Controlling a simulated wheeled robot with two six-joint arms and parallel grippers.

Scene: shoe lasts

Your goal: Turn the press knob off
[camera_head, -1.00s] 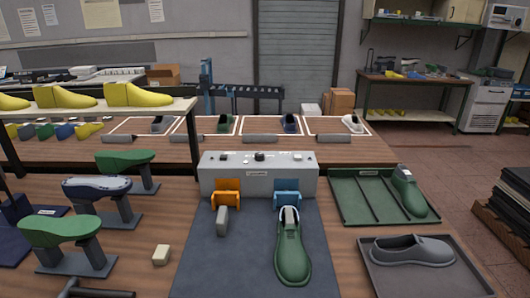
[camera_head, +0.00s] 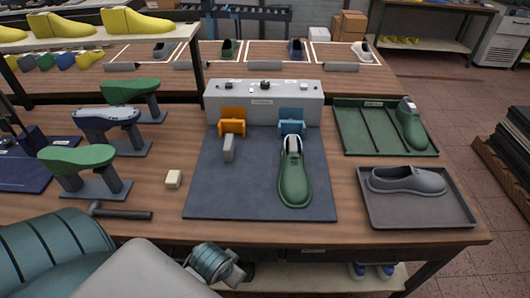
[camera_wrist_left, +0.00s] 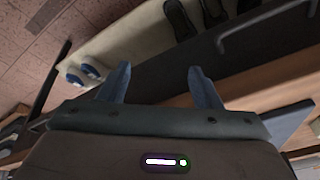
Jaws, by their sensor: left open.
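The press (camera_head: 225,100) is a light grey box at the back of a dark blue mat, with an orange clamp (camera_head: 232,122) and a blue clamp (camera_head: 292,122) on its front. A dark round press knob (camera_head: 265,85) sits on its top, near the middle; its setting is too small to read. A green shoe (camera_head: 295,180) lies on the mat under the blue clamp. My left gripper (camera_wrist_left: 157,85) shows in the left wrist view with its two fingers apart and nothing between them. In the head view my left arm is low at the bottom left, well short of the press. My right gripper is not seen.
A green tray (camera_head: 365,135) and a grey tray (camera_head: 420,212) with shoes stand at the right.

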